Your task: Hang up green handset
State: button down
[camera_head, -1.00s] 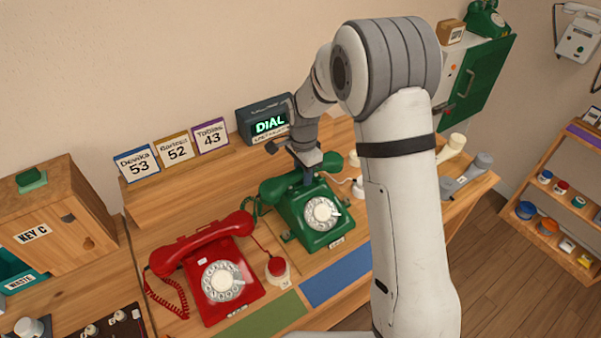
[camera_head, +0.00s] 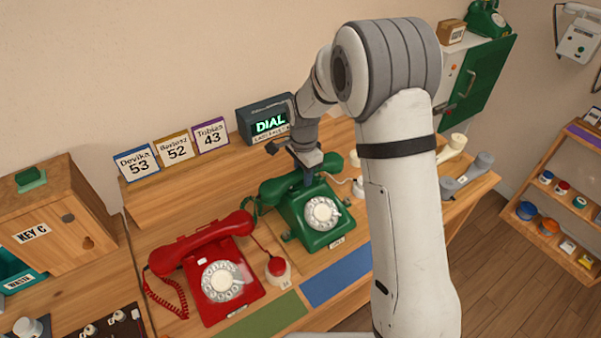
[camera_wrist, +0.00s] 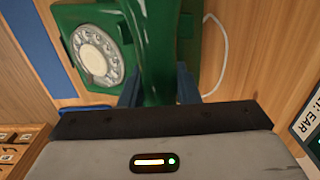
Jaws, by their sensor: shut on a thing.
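The green phone (camera_head: 318,222), with a white dial, stands on the wooden desk right of the red phone. Its green handset (camera_head: 272,191) lies across the top of the phone body, level and lined up with it. My gripper (camera_head: 306,175) points down and is shut on the middle of the handset. In the wrist view, the handset (camera_wrist: 158,45) passes between the two blue fingers of my gripper (camera_wrist: 158,92), with the phone's dial (camera_wrist: 97,55) to the left. I cannot tell whether the handset touches the cradle.
The red phone (camera_head: 205,275) stands close on the left with its handset on top. A red button (camera_head: 276,267) sits between the phones. A dark display reading DIAL (camera_head: 268,124) and name cards (camera_head: 174,149) stand behind. Pale and grey handsets (camera_head: 452,146) lie to the right.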

jog(key=shift+f+b, duration=0.6)
jog(key=shift+f, duration=0.3)
jog(key=c, duration=1)
grip_release()
notch_tip(320, 180, up, 8)
jog(key=shift+f+b, duration=0.1)
jog(key=shift+b, duration=0.3)
jog(key=shift+s, duration=0.1)
